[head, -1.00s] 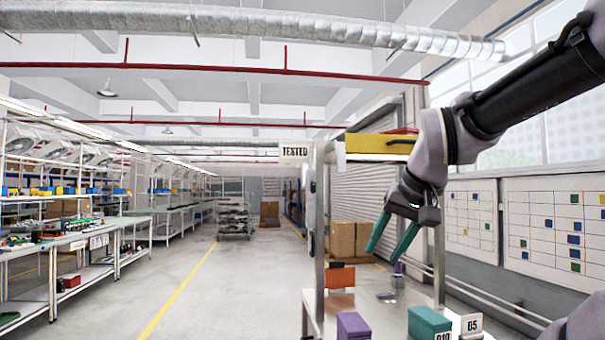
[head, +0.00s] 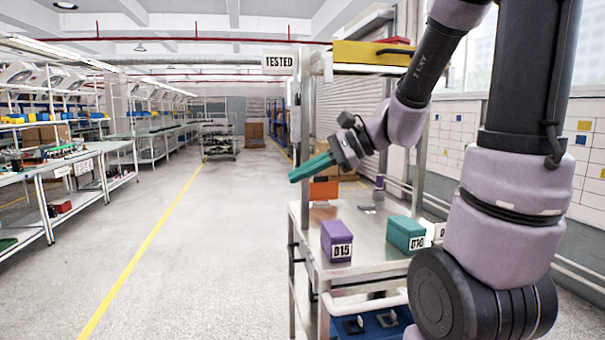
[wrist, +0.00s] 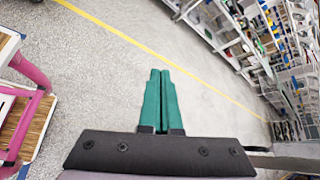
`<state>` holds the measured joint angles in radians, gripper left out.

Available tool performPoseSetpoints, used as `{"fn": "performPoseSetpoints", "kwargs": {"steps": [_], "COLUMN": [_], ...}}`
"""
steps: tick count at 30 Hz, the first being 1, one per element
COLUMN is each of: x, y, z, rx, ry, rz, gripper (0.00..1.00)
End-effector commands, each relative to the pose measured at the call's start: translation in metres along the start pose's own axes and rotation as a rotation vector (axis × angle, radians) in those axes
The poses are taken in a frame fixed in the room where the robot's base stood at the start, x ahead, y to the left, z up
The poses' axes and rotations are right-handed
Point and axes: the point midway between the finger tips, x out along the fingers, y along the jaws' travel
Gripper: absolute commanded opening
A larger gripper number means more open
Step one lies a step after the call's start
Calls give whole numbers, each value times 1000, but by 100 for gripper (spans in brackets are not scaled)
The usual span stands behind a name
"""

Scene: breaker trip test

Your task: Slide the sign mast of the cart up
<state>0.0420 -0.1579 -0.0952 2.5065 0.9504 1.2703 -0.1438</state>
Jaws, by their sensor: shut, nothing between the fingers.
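The steel cart (head: 370,236) stands in front of me in the head view. A white sign reading "TESTED" (head: 279,64) is at its upper left, beside the top of the left upright (head: 306,125). The mast below the sign is narrow and hard to tell from the upright. My gripper (head: 291,177) has teal fingers, shut and empty. They point left across the left upright, well below the sign. I cannot tell whether they touch the upright. In the wrist view the closed fingers (wrist: 160,78) are over bare floor.
A purple box labelled D15 (head: 336,240), a teal box labelled D10 (head: 405,234) and an orange bin (head: 323,189) are on the cart's deck. A yellow case (head: 372,54) sits on top. Workbenches (head: 60,165) line the left. The floor between is clear.

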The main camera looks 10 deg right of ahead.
Motion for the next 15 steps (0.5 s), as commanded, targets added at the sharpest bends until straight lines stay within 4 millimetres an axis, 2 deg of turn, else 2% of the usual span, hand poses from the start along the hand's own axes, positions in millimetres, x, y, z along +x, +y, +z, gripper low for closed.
{"fn": "performPoseSetpoints", "kwargs": {"steps": [3,5,7,12,15], "x": [16,20,21,11,4], "y": [-34,-52,-68,-88,-89], "z": [-36,-60,-94,-176,-208], "rx": [275,403,542,781,855], "ry": [-93,-124,-143,-133,-114], "rz": [-170,-272,-396,-664,-768], "gripper": [0,0,0,0,0]}}
